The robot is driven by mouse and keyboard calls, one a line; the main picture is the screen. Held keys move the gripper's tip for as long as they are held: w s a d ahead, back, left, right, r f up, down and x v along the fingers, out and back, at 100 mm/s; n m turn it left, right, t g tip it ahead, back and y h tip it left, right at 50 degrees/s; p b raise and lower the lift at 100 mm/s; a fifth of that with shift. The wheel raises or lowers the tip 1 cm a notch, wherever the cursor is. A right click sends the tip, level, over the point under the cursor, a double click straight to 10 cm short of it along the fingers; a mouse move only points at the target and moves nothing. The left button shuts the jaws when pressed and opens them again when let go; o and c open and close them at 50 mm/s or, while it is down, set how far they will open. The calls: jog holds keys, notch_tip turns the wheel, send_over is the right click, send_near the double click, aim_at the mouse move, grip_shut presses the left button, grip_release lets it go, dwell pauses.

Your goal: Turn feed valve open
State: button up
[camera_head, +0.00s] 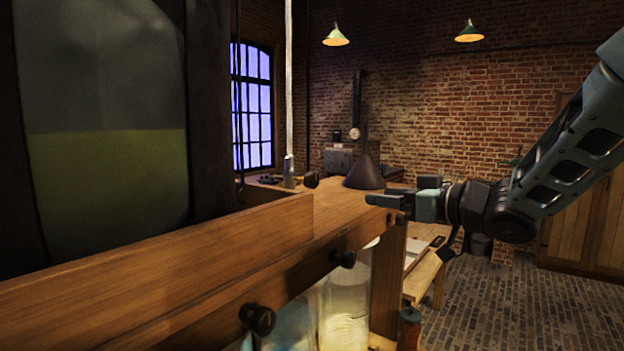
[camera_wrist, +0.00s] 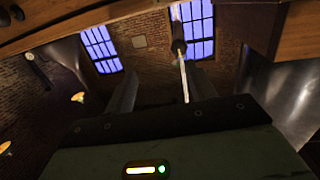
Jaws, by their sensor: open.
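A small grey metal fitting (camera_head: 290,171) stands on the wooden bench at the foot of a pale vertical tube (camera_head: 289,80). A dark round knob (camera_head: 311,180) shows just to its right; I cannot tell for sure whether this is the feed valve. Dark knobs also sit on the bench's front edge, one near (camera_head: 261,319) and one farther back (camera_head: 344,258). My gripper (camera_head: 388,196) is open and empty, pointing left, to the right of the fitting and apart from it. In the wrist view its two fingers (camera_wrist: 163,88) stand apart, with a dark rod-like part (camera_wrist: 178,36) beyond them.
A large tank of yellow-green liquid (camera_head: 108,180) fills the left behind a wooden board (camera_head: 170,244). Glass jars (camera_head: 345,305) stand below the bench. A dark funnel-shaped hood (camera_head: 364,172) is behind my gripper. Open brick floor (camera_head: 500,310) lies to the right.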

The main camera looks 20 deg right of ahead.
aim_at(316, 179)
jog(key=w+a+p, duration=0.2)
jog(key=w+a, duration=0.1)
jog(key=w, duration=0.1)
jog(key=w+a+r+n+y+p, duration=0.1)
jog(key=w+a+p, duration=0.1)
jog(key=w+a, duration=0.2)
jog(key=w+a+y+p, duration=0.1)
jog(key=w+a, duration=0.3)
jog(key=w, duration=0.1)
jog(key=shift+a+r+p, duration=0.25)
jog(key=shift+r+p, duration=0.15)
jog(key=shift+s, duration=0.1)
jog(key=c, duration=0.9)
